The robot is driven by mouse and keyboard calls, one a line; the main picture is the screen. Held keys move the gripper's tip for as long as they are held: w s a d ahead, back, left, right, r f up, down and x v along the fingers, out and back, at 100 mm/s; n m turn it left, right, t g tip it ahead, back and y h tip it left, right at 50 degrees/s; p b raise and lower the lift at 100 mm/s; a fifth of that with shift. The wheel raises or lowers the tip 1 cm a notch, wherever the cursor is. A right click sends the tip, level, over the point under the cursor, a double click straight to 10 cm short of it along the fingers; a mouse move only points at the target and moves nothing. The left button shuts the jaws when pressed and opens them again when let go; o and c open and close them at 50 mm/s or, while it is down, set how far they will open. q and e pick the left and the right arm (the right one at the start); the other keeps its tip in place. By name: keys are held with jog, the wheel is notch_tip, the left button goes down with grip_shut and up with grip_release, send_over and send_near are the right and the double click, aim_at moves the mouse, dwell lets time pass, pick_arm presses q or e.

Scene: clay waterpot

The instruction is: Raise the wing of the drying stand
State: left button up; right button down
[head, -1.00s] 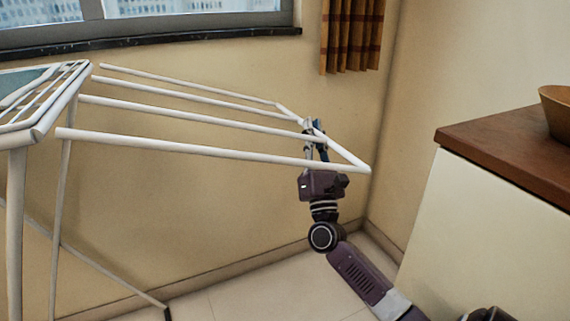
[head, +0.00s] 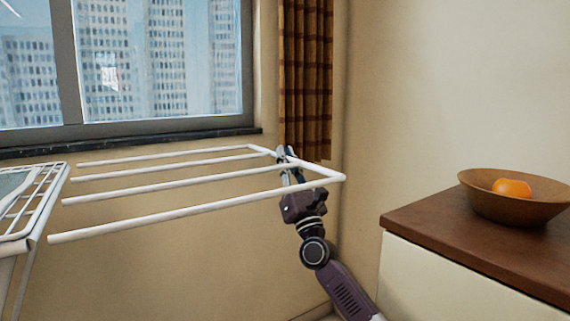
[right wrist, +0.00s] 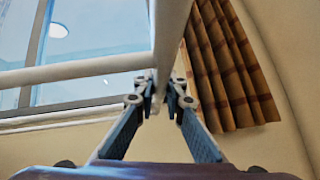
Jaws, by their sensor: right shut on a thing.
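The white drying stand (head: 50,195) is at the left of the head view, partly cut off by the frame edge. Its wing (head: 190,210), a frame of white bars, extends to the right and is close to level. My right gripper (head: 287,160) is at the wing's outer end, shut on the end bar. In the right wrist view the white bar (right wrist: 170,45) runs between the two fingers (right wrist: 160,92). My left gripper is not in view.
A cabinet with a brown top (head: 430,232) stands at the right and carries a wooden bowl (head: 515,205) with an orange fruit (head: 512,188). A brown curtain (head: 305,80) and a window (head: 160,65) are behind the wing. The wall is close behind.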

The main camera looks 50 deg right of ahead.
jog(key=shift+s+r, duration=0.1)
jog(key=shift+r, duration=0.2)
jog(key=c, duration=2.5)
grip_release()
jog(key=o, duration=0.5)
jog(key=shift+o, duration=0.2)
jog(key=shift+f, duration=0.1)
jog(key=shift+a+f, duration=0.2)
jog(key=shift+f, duration=0.2)
jog(key=v, duration=1.1)
jog(key=shift+s, duration=0.2)
